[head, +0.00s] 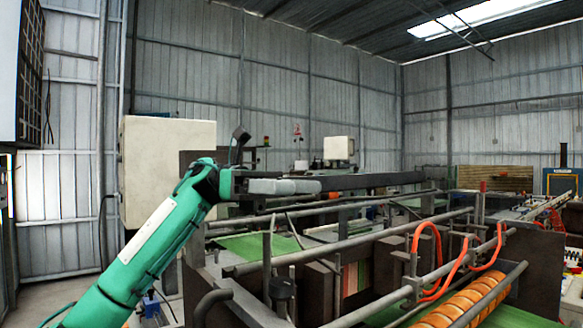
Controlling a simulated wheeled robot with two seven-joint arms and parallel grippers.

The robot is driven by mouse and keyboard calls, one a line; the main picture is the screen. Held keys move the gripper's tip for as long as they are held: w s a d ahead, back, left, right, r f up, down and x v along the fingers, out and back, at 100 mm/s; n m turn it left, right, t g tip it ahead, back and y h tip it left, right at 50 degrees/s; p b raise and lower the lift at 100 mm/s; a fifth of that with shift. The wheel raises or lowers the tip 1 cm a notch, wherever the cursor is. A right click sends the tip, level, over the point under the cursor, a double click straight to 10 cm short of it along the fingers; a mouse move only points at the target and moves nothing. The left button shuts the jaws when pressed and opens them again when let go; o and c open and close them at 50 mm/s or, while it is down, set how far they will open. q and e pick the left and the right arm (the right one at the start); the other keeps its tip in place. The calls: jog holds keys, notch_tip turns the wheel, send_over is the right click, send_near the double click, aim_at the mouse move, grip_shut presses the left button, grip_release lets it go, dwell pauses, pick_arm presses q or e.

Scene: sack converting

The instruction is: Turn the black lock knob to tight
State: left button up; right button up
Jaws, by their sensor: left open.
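My left arm comes in from the lower left, and its grey left gripper (305,187) points right, above the near side of the machine. The gap between its fingers is hard to see from this side, and I see nothing held in it. A dark, knob-like part (282,289) sits low on the machine's near frame, beside upright rods. It is below the gripper and clearly apart from it. I cannot be sure that it is the black lock knob, and its turn position cannot be read. My right gripper is not in view.
Metal rails (350,243) cross the machine below the gripper. Orange hoses (428,240) loop over it, and an orange roller (462,302) lies at lower right. A long dark beam (375,181) runs behind the gripper. A pale cabinet (165,165) stands behind my arm.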

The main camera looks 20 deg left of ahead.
pick_arm(q)
jog(key=shift+r, duration=2.15)
